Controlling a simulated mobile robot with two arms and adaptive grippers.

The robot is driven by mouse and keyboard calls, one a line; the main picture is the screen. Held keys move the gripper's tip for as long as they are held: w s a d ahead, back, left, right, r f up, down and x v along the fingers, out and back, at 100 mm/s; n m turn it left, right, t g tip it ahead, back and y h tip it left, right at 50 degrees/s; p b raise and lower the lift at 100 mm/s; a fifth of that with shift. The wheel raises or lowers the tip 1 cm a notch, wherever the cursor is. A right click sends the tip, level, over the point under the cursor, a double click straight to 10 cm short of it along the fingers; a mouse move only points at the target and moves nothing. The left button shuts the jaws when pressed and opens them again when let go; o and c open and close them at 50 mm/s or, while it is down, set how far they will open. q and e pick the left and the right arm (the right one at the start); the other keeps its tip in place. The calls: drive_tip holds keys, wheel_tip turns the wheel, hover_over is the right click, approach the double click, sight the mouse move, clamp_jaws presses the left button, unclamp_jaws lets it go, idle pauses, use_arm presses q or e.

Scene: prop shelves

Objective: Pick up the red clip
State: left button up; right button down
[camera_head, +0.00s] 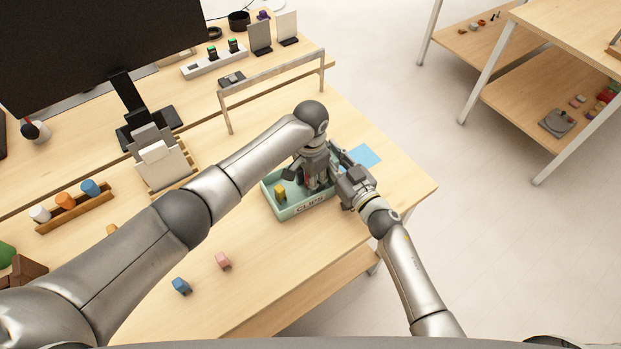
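A teal tray labelled CLIPS (290,215) sits near the right end of the desk, with a yellow clip (280,191) in its left part. My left gripper (312,186) points down into the tray, to the right of the yellow clip. A small reddish patch shows at its fingers; I cannot tell whether it is the red clip or whether the fingers hold it. My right gripper (343,160) is at the tray's right end, close to the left gripper. Its fingers are partly hidden and its opening is unclear.
A blue clip (181,286) and a pink clip (222,260) lie on the front of the desk. A blue sheet (364,155) lies behind my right gripper. A metal-framed riser (275,77) and a monitor (90,45) stand behind. The desk's right corner is clear.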

use_arm(q)
drive_tip(key=c, duration=0.6)
wheel_tip(320, 180, up, 10)
drive_tip(key=shift+r, duration=0.1)
idle(0.3)
drive_tip(key=shift+r, duration=0.35)
use_arm(e)
drive_tip(key=c, duration=1.3)
unclamp_jaws()
drive_tip(key=shift+s, duration=0.1)
drive_tip(key=v, duration=1.1)
drive_tip(key=shift+s+d, duration=0.25)
drive_tip(key=shift+s, duration=0.05)
